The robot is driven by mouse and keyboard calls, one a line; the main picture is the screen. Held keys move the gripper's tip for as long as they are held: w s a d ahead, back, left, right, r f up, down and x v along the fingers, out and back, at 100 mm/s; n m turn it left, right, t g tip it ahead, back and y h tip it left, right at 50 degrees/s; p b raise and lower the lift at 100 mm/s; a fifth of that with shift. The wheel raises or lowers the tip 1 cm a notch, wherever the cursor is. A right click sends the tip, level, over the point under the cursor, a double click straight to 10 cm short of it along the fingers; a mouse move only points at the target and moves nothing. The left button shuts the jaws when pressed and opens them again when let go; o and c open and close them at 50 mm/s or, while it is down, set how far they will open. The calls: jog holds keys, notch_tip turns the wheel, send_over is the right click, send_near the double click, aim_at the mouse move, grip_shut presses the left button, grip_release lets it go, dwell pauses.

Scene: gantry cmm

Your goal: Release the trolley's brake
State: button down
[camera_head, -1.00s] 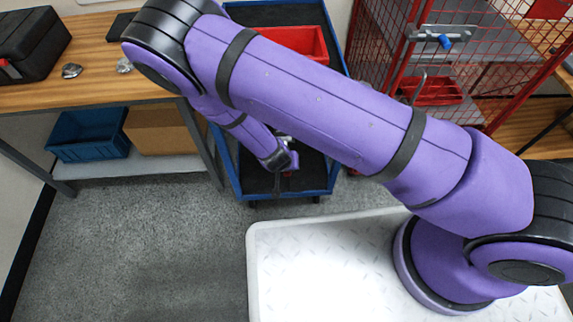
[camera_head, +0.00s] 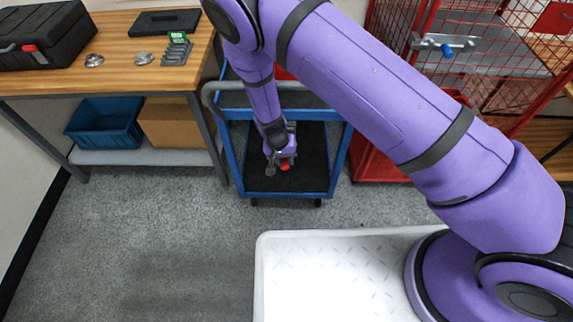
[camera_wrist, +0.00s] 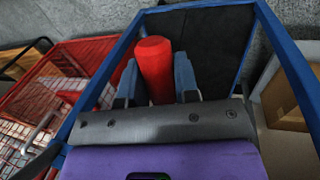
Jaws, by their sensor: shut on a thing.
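The trolley has a blue frame (camera_head: 237,170) around a black lower deck (camera_head: 310,165) and stands on the floor by the bench. My gripper (camera_head: 279,163) is low over that deck. A small red part (camera_head: 285,165) shows at its fingertips. In the wrist view, a red cylindrical grip (camera_wrist: 154,62) stands between the two blue-grey fingers of my gripper (camera_wrist: 157,78), which are shut on it. It looks like the brake handle, but its base and mounting are hidden.
A wooden bench (camera_head: 115,40) at left holds a black case (camera_head: 45,35) and small metal parts. Below are a blue bin (camera_head: 105,122) and a cardboard box (camera_head: 175,122). A red mesh cage (camera_head: 490,60) stands at right. Grey floor (camera_head: 160,220) in front is clear.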

aim_at(286, 160)
jog(key=shift+r, duration=0.1)
jog(key=c, duration=0.9)
grip_release()
jog(key=shift+o, duration=0.2)
jog(key=shift+r, duration=0.3)
jog(key=r, duration=0.1)
jog(key=s+r, duration=0.1)
jog(key=r, duration=0.1)
jog(key=shift+d, duration=0.15)
jog(key=s+d, duration=0.2)
jog(key=s, duration=0.5)
jog(key=s+d+r, duration=0.1)
jog(key=s+d, duration=0.2)
jog(key=s, duration=0.4)
jog(key=shift+r, duration=0.15)
